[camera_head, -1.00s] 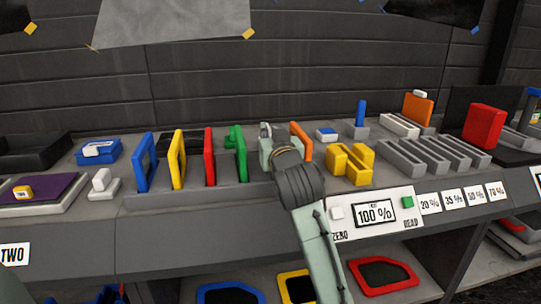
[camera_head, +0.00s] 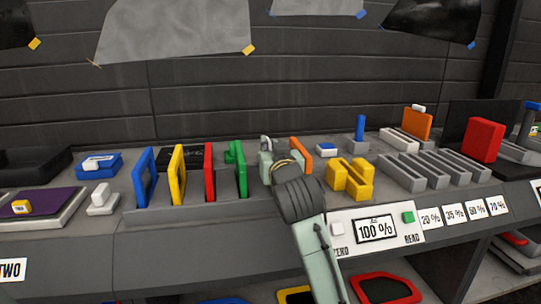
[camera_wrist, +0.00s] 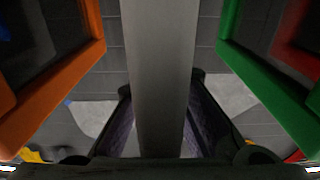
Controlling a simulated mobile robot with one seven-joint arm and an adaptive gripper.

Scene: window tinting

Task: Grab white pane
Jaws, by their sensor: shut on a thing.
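In the wrist view a pale grey-white upright bar (camera_wrist: 162,75), the edge of the white pane, stands between the two dark fingers of my gripper (camera_wrist: 160,125). The fingers are shut on it. In the head view my gripper (camera_head: 266,148) is over the rack, between the green pane (camera_head: 240,170) and the orange pane (camera_head: 301,152). There my wrist and gripper hide most or all of the white pane. In the wrist view the orange pane (camera_wrist: 88,45) is close on the left and the green pane (camera_wrist: 240,70) on the right.
Blue (camera_head: 145,178), yellow (camera_head: 177,173) and red (camera_head: 209,170) panes stand upright in the rack (camera_head: 165,214) to the left. A yellow block (camera_head: 350,180) sits right of my arm, behind the meter panel (camera_head: 374,230). Grey slotted holders (camera_head: 425,172) stand farther right.

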